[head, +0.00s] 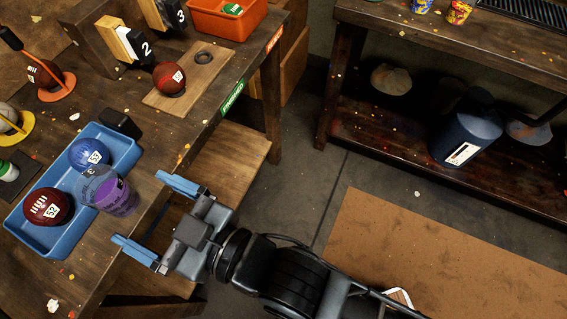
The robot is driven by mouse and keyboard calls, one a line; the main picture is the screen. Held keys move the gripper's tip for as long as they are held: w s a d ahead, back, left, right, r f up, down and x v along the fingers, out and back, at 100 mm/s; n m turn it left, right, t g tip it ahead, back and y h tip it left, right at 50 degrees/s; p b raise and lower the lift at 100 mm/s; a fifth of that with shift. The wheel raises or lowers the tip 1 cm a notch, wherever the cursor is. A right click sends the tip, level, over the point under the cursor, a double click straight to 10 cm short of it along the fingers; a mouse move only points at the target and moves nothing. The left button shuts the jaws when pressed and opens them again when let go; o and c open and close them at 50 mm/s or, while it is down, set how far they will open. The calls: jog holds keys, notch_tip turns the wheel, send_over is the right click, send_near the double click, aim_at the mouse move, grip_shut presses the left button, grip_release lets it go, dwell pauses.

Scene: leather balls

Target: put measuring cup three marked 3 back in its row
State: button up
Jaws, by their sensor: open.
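A clear cup with purple in its lower part (117,198) stands at the right side of the blue tray (120,141), by the table's front edge. I cannot read a 3 on it, nor tell whether it stands in the tray or on its rim. My gripper (138,208) is open and empty, just to the right of the cup, its two blue fingers apart and pointing left towards it. The cup is not between the fingertips. At the back, black plates marked 2 (146,49) and 3 (181,16) stand on wooden blocks in a row.
The tray holds a blue ball (88,154) and a dark red ball (47,206). A wooden board (207,75) carries another red ball (169,78) and an empty dark ring (204,55). An orange bin (227,20) stands behind. A dark block (121,123) is by the tray.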

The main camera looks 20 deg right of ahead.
jog(key=s+d+f+m+t+h, duration=0.1)
jog(key=s+d+f+m+h, duration=0.15)
jog(key=d, duration=0.75)
jog(key=s+d+f+m+t+h, duration=0.1)
jog(key=s+d+f+t+h, duration=0.15)
jog(key=d, duration=0.75)
jog(key=s+d+r+m+h, duration=0.3)
jog(key=s+d+h, duration=0.1)
jog(key=s+d, duration=0.3)
jog(key=s+d+r+m+h, duration=0.3)
jog(key=s+d, duration=0.3)
jog(key=s, duration=0.2)
jog(key=shift+s+d+h, duration=0.3)
jog(key=shift+d+h, duration=0.1)
jog(key=shift+h, duration=0.4)
